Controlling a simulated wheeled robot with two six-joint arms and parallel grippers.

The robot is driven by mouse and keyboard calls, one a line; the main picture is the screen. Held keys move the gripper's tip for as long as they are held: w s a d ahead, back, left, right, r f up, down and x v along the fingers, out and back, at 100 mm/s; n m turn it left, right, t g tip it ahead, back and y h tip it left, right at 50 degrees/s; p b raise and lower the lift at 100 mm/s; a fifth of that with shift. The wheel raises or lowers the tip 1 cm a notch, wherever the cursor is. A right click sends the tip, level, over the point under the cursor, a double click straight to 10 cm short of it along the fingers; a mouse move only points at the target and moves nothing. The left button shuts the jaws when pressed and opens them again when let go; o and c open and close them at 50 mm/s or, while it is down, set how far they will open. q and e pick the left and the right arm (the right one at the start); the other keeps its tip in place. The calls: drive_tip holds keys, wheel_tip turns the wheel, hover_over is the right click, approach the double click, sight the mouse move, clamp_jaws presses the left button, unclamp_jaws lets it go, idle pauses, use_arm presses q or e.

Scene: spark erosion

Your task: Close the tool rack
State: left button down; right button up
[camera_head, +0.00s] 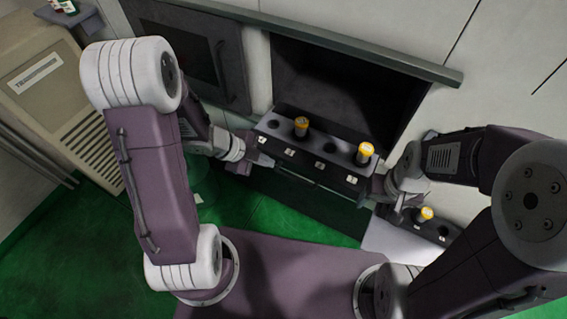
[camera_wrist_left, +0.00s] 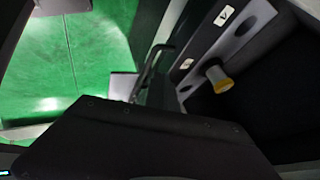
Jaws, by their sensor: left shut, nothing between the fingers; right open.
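The dark tool rack (camera_head: 335,158) stands out in front of a dark opening in the machine in the head view. It has a row of round holes and small white labels; two yellow-topped tools (camera_head: 301,126) stand in it. A bar handle (camera_head: 310,181) runs along its front. My left gripper (camera_head: 264,159) is shut and empty at the rack's left end; whether it touches the rack is unclear. My right gripper (camera_head: 382,195) is open beside the rack's right end, its fingers partly hidden. The left wrist view shows the rack (camera_wrist_left: 210,50) at an angle with one yellow-and-white tool (camera_wrist_left: 219,79).
The dark opening (camera_head: 345,85) lies behind the rack, under a grey rail (camera_head: 350,47). A second small holder (camera_head: 443,233) with a yellow-topped tool is at the right, below my right arm. Green floor (camera_head: 265,218) shows below the rack.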

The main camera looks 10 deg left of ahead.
use_arm(q)
drive_tip(key=b+x, duration=0.2)
drive_tip(key=x, duration=0.7)
drive_tip(key=shift+w+f, duration=0.2)
drive_tip(key=shift+f, duration=0.1)
drive_tip(key=shift+w, duration=0.1)
